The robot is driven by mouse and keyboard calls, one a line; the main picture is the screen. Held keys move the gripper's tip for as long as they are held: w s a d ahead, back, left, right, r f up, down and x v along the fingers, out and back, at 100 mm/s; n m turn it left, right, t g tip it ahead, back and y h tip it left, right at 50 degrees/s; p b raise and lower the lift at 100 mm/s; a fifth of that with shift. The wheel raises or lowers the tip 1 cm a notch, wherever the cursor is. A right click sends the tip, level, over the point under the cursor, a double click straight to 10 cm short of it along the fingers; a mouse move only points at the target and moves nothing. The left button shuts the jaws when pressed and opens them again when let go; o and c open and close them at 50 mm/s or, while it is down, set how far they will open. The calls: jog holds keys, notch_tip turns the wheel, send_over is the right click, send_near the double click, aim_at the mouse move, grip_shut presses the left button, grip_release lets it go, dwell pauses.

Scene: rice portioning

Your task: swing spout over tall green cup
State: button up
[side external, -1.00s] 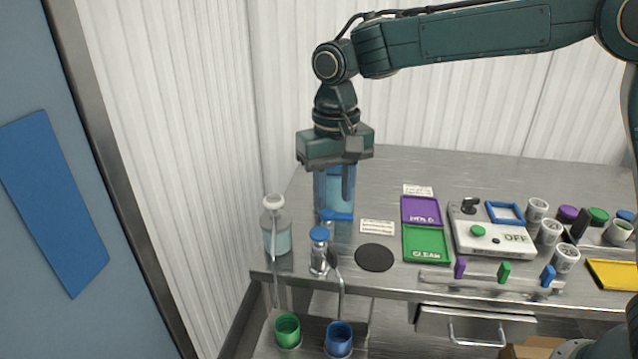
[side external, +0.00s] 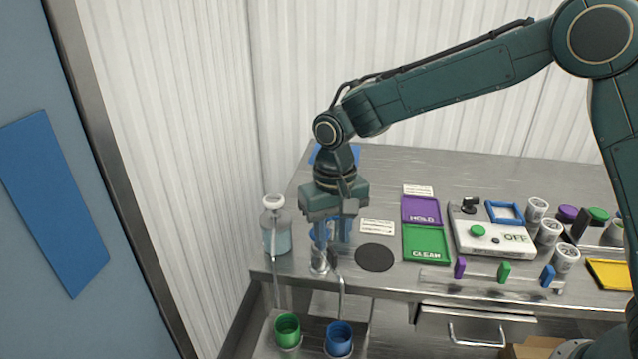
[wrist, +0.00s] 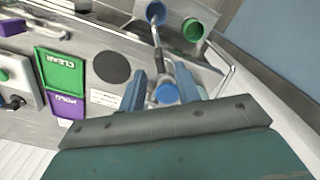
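The green cup (side external: 288,328) stands on the low shelf in front of the bench, left of the blue cup (side external: 338,337). The thin metal spout (side external: 341,285) bends down from the tap (side external: 319,262) and ends over the blue cup. In the wrist view, the spout (wrist: 156,36) points to the blue cup (wrist: 155,13), with the green cup (wrist: 192,30) beside it. My gripper (side external: 330,236) is low at the tap. Its fingers (wrist: 161,85) are apart on either side of the tap's blue cap (wrist: 167,93), with a gap visible on at least one side.
A soap-like bottle (side external: 276,235) with a white top stands close left of the tap. A black disc (side external: 375,257), green tray (side external: 427,245) and purple tray (side external: 421,211) lie to the right. A wall closes off the left.

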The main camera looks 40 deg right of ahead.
aim_at(332, 250)
jog(key=shift+f, duration=2.2)
grip_shut()
